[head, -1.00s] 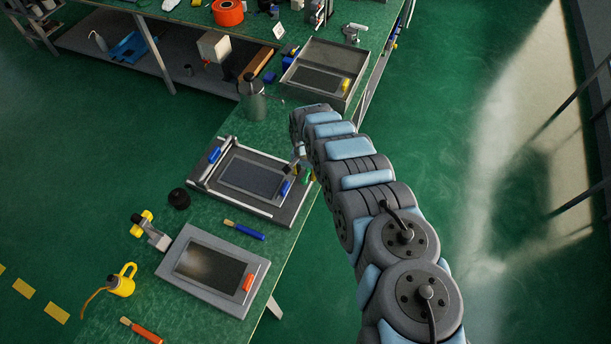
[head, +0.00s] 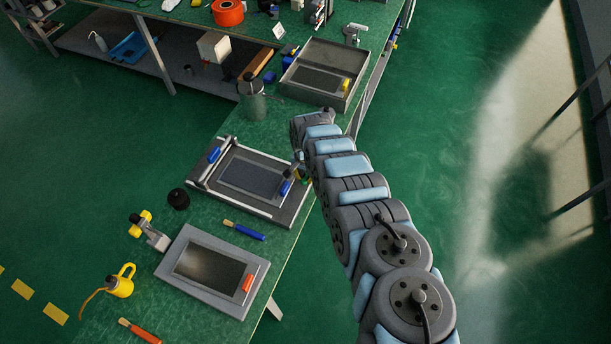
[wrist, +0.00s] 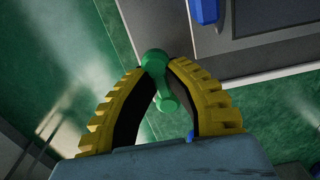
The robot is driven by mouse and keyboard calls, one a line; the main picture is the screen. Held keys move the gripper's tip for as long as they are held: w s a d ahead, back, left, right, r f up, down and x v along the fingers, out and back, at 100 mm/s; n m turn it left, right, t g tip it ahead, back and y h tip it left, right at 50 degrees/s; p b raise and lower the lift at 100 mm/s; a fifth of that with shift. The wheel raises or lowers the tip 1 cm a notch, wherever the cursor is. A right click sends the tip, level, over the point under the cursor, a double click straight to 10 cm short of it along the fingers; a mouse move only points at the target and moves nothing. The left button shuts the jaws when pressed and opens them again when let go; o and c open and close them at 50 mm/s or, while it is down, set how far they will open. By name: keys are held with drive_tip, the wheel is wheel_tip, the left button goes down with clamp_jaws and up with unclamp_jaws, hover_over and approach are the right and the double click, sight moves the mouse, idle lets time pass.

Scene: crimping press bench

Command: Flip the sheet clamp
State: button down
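The middle fixture, a grey frame with a dark sheet panel (head: 252,177), lies on the green bench in the head view. A blue handle (head: 214,155) is at its left and another blue handle (head: 286,187) at its right. A small green lever, which may be the sheet clamp, is at the fixture's right edge, mostly hidden by my arm. In the wrist view the green lever (wrist: 168,103) with a round knob lies between the yellow fingers of my gripper (wrist: 157,70). The knob overlaps the fingertips; whether they press on it is unclear.
A second framed panel (head: 250,278) with an orange handle lies in front, and a blue-handled brush (head: 244,231) lies between the fixtures. A tray (head: 348,67) and a dark-topped canister (head: 252,103) stand behind. Open floor is to the right.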

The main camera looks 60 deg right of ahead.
idle(0.5)
drive_tip(key=n, duration=0.2)
drive_tip(key=s+n+p, duration=0.1)
drive_tip(key=shift+d+n, duration=0.1)
drive_tip(key=shift+n, duration=0.3)
drive_tip(key=n, duration=0.3)
drive_tip(key=s+n, duration=0.1)
drive_tip(key=shift+d+n, duration=0.3)
drive_tip(key=shift+d, duration=0.05)
drive_tip(key=n, duration=0.3)
drive_tip(key=shift+s+d+f, duration=0.1)
drive_tip(key=shift+s+d, duration=0.25)
drive_tip(key=shift+d, duration=0.05)
drive_tip(key=shift+s+d+n+b, duration=0.1)
drive_tip(key=shift+d+n+b, duration=0.15)
drive_tip(key=shift+n, duration=0.9)
drive_tip(key=shift+s+d+n+b, duration=0.1)
drive_tip(key=shift+d+n, duration=0.2)
drive_tip(key=shift+n, duration=0.85)
drive_tip(key=c, duration=1.1)
unclamp_jaws()
